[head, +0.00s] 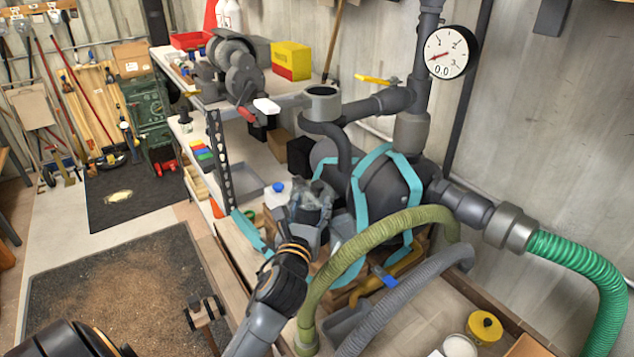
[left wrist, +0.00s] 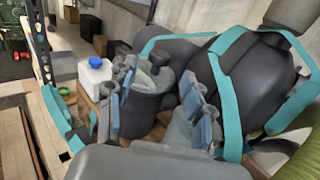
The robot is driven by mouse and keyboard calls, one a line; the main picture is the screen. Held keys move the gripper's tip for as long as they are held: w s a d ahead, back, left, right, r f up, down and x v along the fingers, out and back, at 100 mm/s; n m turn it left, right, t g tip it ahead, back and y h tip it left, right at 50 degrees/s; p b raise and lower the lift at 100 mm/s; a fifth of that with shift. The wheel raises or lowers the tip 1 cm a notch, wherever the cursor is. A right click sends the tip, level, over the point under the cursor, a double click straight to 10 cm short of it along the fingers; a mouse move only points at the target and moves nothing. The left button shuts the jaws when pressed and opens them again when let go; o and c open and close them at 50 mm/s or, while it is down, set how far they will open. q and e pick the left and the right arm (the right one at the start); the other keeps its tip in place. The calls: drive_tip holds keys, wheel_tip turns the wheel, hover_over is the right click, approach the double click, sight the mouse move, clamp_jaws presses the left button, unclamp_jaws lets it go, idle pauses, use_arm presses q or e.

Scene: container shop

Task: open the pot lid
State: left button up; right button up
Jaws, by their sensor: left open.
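The dark grey pot (left wrist: 148,112) shows in the left wrist view, with its grey lid (left wrist: 152,78) on top and a small knob. My left gripper (left wrist: 158,76) is open, with one finger on the left and one on the right of the pot in that view. I cannot tell whether the fingers touch it. In the head view my left gripper (head: 311,196) is over the bench beside the large dark tank, and it largely hides the pot there. My right gripper is not in view.
A dark tank (head: 385,190) with teal straps stands right of the gripper. A green hose (head: 375,242) and a grey hose (head: 405,292) arch close to my arm. A white jug with blue cap (left wrist: 95,75) stands left of the pot. Shelves (head: 290,101) are behind.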

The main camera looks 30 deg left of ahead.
sight(316, 190)
use_arm(q)
drive_tip(key=p+x, duration=0.1)
drive_tip(key=x, duration=0.6)
drive_tip(key=shift+w+a, duration=0.1)
drive_tip(key=shift+w, duration=0.15)
drive_tip(key=shift+c, duration=0.2)
clamp_jaws()
